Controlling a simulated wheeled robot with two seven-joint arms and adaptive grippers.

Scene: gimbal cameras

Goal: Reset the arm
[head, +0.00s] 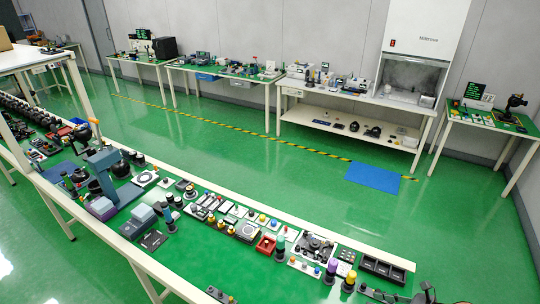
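Neither of my grippers can be made out in the head view. A long workbench (62,196) with a green top and pale edges runs from the left toward the lower right. On it stands a grey-blue upright device (104,172) with a dark base. Thin dark shapes (425,294) show at the bottom edge on the right, partly cut off; I cannot tell what they are.
Side tables and a white fume cabinet (412,76) line the back wall. A blue mat (372,178) lies on the green floor, which is largely clear between bench and tables.

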